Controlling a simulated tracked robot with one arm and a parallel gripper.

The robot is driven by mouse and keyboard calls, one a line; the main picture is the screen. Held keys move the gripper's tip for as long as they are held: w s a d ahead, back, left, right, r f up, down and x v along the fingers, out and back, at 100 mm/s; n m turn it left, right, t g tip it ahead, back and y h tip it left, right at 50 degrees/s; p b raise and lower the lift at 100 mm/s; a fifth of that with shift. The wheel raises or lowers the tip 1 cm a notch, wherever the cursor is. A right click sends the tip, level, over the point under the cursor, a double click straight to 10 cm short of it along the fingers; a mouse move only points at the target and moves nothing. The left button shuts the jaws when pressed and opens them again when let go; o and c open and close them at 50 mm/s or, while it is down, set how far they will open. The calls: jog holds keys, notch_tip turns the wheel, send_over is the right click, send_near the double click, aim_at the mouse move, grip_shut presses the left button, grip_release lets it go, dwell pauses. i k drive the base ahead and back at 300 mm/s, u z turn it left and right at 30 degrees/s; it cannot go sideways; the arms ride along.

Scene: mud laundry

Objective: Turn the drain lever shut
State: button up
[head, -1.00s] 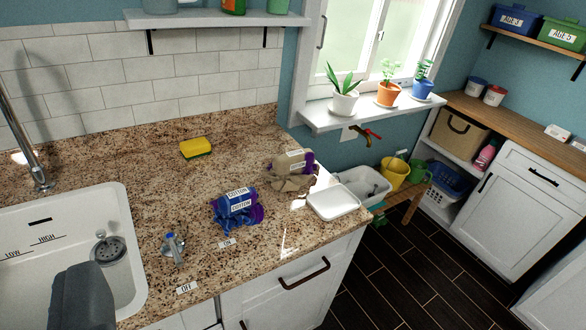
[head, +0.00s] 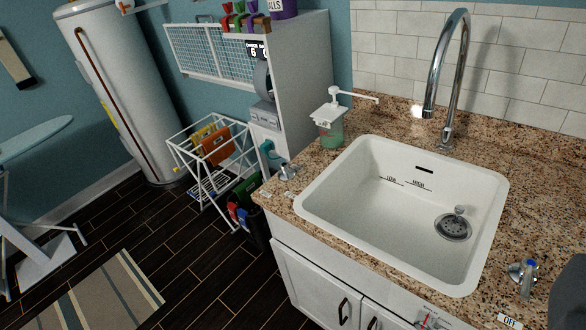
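The white sink (head: 345,205) is set in the speckled counter right of centre, and looks empty. Its round metal drain (head: 453,228) has a small upright knob. A metal lever with a blue tip (head: 524,268) stands on the counter right of the sink, behind an OFF label (head: 509,321). Another small metal fitting (head: 287,171) sits at the counter's left end beside small labels. The frames do not make clear which one is the drain lever. A dark grey shape at the lower right edge seems to be part of my gripper; its fingertips do not show, and nothing held is visible.
A soap dispenser (head: 329,128) and a tall curved faucet (head: 446,85) stand by the sink. A white drying rack (head: 212,155) and water heater (head: 120,95) are at left.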

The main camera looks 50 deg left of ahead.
aim_at(284, 166)
jog(key=z, duration=0.05)
jog(key=k, duration=0.55)
jog(key=u, duration=0.55)
jog(key=i, duration=1.5)
jog(key=z, duration=0.35)
